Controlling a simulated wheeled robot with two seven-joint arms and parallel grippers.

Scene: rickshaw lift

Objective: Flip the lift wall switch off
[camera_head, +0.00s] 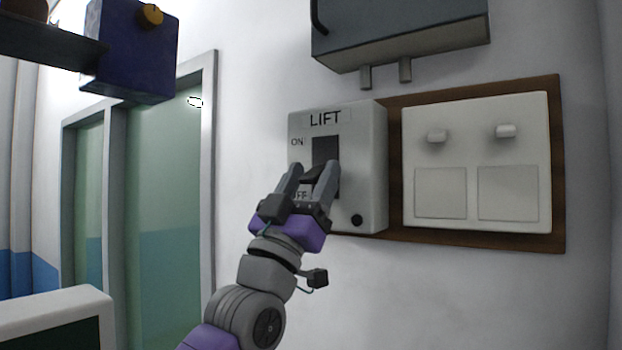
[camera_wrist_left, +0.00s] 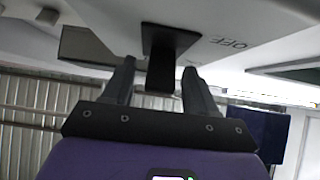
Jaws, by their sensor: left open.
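The lift switch box (camera_head: 365,150) is a pale grey box on the wall, marked LIFT, with ON above and OFF below a dark slot (camera_head: 327,150). My left gripper (camera_head: 313,167) is open in front of the lower part of the slot. In the left wrist view its fingers (camera_wrist_left: 159,68) stand on either side of the black switch lever (camera_wrist_left: 160,75), with gaps visible beside it. In the head view the fingers partly cover the lever and the OFF label. My right gripper is out of view.
A white double switch panel (camera_head: 477,160) on a brown wooden board (camera_head: 558,150) is right of the lift box. A grey box (camera_head: 400,35) hangs on the wall above. A green glazed door (camera_head: 165,200) is at left, and a blue box (camera_head: 130,50) juts in at upper left.

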